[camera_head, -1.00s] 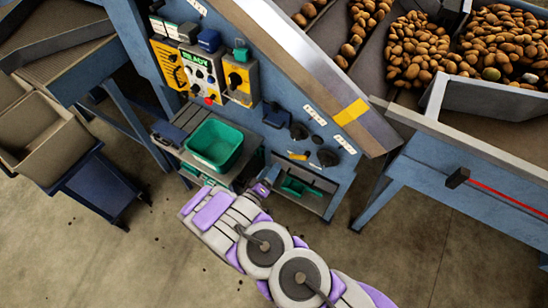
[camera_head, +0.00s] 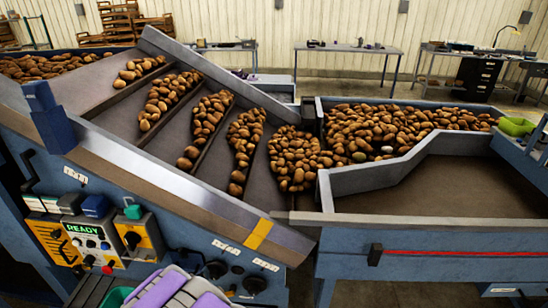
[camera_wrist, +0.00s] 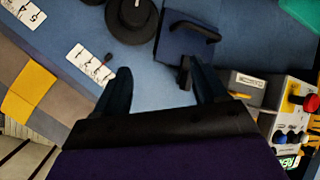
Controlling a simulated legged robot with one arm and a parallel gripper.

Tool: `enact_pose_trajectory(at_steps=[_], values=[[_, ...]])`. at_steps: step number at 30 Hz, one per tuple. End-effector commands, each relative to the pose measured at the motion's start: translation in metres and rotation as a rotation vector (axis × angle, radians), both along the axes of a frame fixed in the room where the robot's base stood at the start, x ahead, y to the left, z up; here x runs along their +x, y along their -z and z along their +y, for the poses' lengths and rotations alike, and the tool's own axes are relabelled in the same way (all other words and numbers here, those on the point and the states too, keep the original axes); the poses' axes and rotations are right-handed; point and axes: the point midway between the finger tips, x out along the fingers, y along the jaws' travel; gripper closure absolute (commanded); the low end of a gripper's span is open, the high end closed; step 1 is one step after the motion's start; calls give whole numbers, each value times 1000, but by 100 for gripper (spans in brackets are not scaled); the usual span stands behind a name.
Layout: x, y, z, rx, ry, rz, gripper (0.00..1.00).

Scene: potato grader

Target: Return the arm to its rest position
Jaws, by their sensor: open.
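My gripper (camera_wrist: 160,82) shows in the wrist view with its two dark fingers spread apart and nothing between them. It points at the blue machine panel (camera_wrist: 75,20), with a dark round knob (camera_wrist: 132,18) and a blue block with a handle (camera_wrist: 188,42) ahead of the fingers. In the head view only part of my purple and grey arm (camera_head: 170,290) shows at the bottom edge, in front of the panel. My gripper is out of the head view.
The control box (camera_head: 92,240) reads READY, left of my arm. A green tray (camera_head: 115,298) is mostly cut off below. The sloped grader deck (camera_head: 120,105) carries rows of potatoes. A bin (camera_head: 400,222) stands right; a light green container (camera_head: 515,126) sits at its far end.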

Motion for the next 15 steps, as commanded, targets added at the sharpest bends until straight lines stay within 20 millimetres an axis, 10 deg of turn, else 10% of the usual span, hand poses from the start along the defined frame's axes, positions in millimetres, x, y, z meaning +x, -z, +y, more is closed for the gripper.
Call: enact_pose_trajectory(at_steps=[15], values=[[-8, -124, -81, 251, -3, 392, 29]])
